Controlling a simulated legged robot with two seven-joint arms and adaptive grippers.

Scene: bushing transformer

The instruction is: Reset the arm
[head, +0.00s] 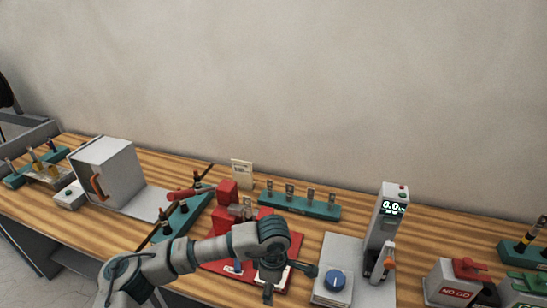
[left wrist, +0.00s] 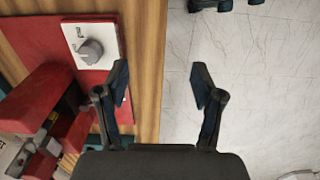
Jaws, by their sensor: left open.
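My left arm comes in from the lower left in the head view. Its left gripper (head: 272,278) hangs over the front of the red base plate (head: 213,266) of a red press-like device (head: 227,192). In the left wrist view the left gripper (left wrist: 160,90) is open, with its two fingers wide apart and nothing between them. Below it there is the table's front edge and the pale floor. The red base with a white dial plate (left wrist: 91,30) lies to its left in that view. My right gripper is in neither view.
A teal rack (head: 300,206) with several small parts stands behind the red device. A white box-like machine (head: 104,170) stands left.

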